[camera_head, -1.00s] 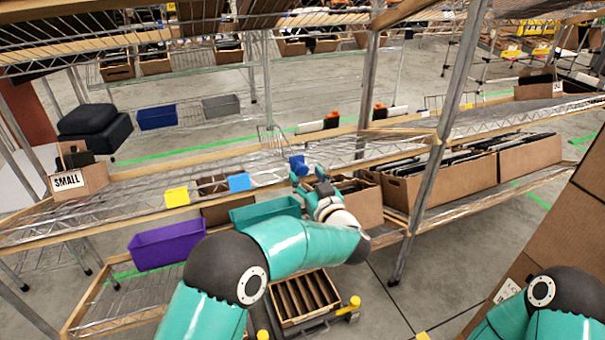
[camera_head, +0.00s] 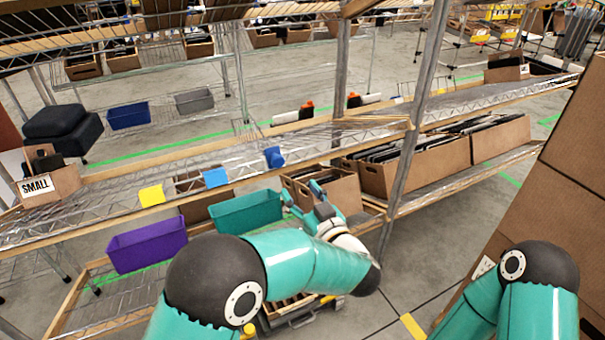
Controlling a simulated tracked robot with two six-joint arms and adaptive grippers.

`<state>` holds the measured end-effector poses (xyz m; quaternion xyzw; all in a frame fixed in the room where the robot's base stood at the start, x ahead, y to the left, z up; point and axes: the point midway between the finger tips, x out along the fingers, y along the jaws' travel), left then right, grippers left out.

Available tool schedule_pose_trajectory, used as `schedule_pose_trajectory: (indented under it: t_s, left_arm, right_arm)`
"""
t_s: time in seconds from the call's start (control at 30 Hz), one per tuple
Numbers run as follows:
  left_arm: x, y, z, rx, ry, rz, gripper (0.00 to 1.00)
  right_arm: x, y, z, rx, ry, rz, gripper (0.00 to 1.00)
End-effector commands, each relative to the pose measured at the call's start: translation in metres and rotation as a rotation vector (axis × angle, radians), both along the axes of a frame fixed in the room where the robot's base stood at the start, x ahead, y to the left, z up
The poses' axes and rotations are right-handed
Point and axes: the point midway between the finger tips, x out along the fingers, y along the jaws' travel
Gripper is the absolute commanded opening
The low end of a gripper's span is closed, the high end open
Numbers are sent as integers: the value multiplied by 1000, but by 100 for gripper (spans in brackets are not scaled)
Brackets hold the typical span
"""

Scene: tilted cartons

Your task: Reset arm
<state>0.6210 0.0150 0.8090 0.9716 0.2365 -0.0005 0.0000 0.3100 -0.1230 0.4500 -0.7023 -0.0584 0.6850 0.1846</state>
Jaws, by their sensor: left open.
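My left arm comes in from the lower left, and its gripper (camera_head: 302,192) is open in front of the shelf, with nothing seen between its fingers. A dark blue item (camera_head: 274,157) sits on the wire shelf (camera_head: 120,200), up and left of the gripper and apart from it. My right arm (camera_head: 535,285) shows at the lower right as a dark joint with teal links. Its gripper is out of view.
A light blue block (camera_head: 215,178) and a yellow block (camera_head: 151,195) sit along the shelf edge. Teal (camera_head: 245,211) and purple (camera_head: 147,245) bins and cartons (camera_head: 345,190) stand below. A metal post (camera_head: 412,130) and tall cartons (camera_head: 545,205) stand at right.

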Motion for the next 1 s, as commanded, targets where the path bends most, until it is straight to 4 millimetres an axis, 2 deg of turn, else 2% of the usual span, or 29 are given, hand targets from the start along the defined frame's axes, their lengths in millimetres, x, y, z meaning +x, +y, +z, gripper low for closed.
schedule_pose_trajectory:
  t_s: [0.17,0.27,0.37,0.47,0.5,0.57,0.63,0.7,0.77,0.8,0.87,0.9,1.0]
  left_arm:
    - [2,6,-2,0,4,10,58]
    - [9,26,-10,0,18,47,58]
    - [18,68,-26,2,47,118,58]
    - [20,126,-57,28,110,197,58]
    - [19,152,-74,49,148,215,58]
    - [15,185,-107,70,223,203,58]
    - [6,215,-151,61,323,149,58]
    - [-12,233,-199,15,435,69,58]
    - [-35,238,-239,-51,536,-10,58]
    - [-53,237,-264,-105,607,-64,58]
    - [-84,228,-296,-193,712,-146,58]
    - [-107,219,-314,-254,782,-199,58]
    - [-161,191,-343,-395,939,-315,58]
  right_arm:
    - [0,0,0,0,0,0,40]
    - [0,0,0,0,0,0,40]
    - [0,0,0,0,0,0,40]
    - [0,0,0,0,0,0,40]
    - [0,0,0,0,0,0,40]
    - [0,0,0,0,0,0,40]
    - [0,0,0,0,0,0,40]
    - [0,0,0,0,0,0,40]
    - [0,0,0,0,0,0,40]
    - [0,0,0,0,0,0,40]
    - [0,0,0,0,0,0,40]
    - [0,0,0,0,0,0,40]
    - [0,0,0,0,0,0,40]
